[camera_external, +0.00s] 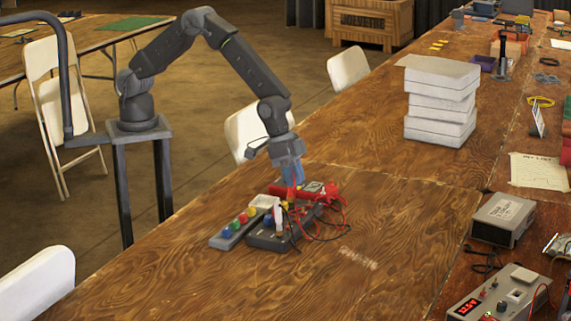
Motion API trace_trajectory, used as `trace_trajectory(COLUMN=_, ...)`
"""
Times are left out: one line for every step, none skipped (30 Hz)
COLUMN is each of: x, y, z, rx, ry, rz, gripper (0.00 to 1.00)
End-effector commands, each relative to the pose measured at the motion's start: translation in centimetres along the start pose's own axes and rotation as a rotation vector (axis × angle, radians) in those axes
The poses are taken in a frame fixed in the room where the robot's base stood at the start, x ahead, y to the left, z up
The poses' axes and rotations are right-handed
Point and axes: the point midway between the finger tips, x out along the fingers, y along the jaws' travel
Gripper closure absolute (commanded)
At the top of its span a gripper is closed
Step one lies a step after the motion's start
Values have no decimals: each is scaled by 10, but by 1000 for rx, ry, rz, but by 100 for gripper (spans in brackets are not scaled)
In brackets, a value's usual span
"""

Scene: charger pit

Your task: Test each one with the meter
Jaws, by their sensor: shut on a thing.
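A grey strip (229,238) with a row of coloured round pieces lies on the wooden table. Next to it is a dark box (266,240) with a blue round piece on it and a small pale upright piece (278,217) at its right. Behind them a dark device (315,187) with a light face, possibly the meter, lies partly hidden. Red and black leads (329,227) loop over and beside these things. My gripper (291,192) points down over this group, shut on a small red-and-yellow thing that is too small to identify.
A red bar-like thing (281,191) and a pale square piece (263,202) lie close by. A stack of white blocks or books (440,100) stands behind to the right. Grey instruments (503,218) and (500,295) sit along the right. The front of the table is mostly clear.

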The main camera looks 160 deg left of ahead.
Motion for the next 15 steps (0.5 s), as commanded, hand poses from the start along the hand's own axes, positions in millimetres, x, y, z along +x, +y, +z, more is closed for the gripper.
trace_trajectory(x=-10, y=-12, z=-3, rx=-6, ry=3, rz=0, gripper=100)
trace_trajectory(x=-16, y=-18, z=-4, rx=-5, ry=4, rz=0, gripper=100)
trace_trajectory(x=-22, y=-26, z=-5, rx=-5, ry=4, rz=0, gripper=100)
trace_trajectory(x=-27, y=-32, z=-6, rx=-5, ry=4, rz=0, gripper=100)
trace_trajectory(x=-32, y=-38, z=-7, rx=-5, ry=4, rz=0, gripper=100)
trace_trajectory(x=-37, y=-45, z=-8, rx=-5, ry=4, rz=0, gripper=100)
trace_trajectory(x=-42, y=-50, z=-9, rx=-3, ry=4, rz=0, gripper=100)
trace_trajectory(x=-45, y=-54, z=-10, rx=-4, ry=4, rz=0, gripper=100)
trace_trajectory(x=-50, y=-60, z=-11, rx=-4, ry=3, rz=0, gripper=100)
trace_trajectory(x=-53, y=-64, z=-11, rx=-2, ry=3, rz=0, gripper=100)
trace_trajectory(x=-56, y=-67, z=-12, rx=-2, ry=3, rz=0, gripper=100)
trace_trajectory(x=-59, y=-72, z=-12, rx=-2, ry=2, rz=1, gripper=100)
trace_trajectory(x=-61, y=-74, z=-13, rx=-2, ry=2, rz=0, gripper=100)
trace_trajectory(x=-62, y=-76, z=-13, rx=-1, ry=1, rz=-1, gripper=100)
trace_trajectory(x=-62, y=-79, z=-14, rx=2, ry=1, rz=-4, gripper=100)
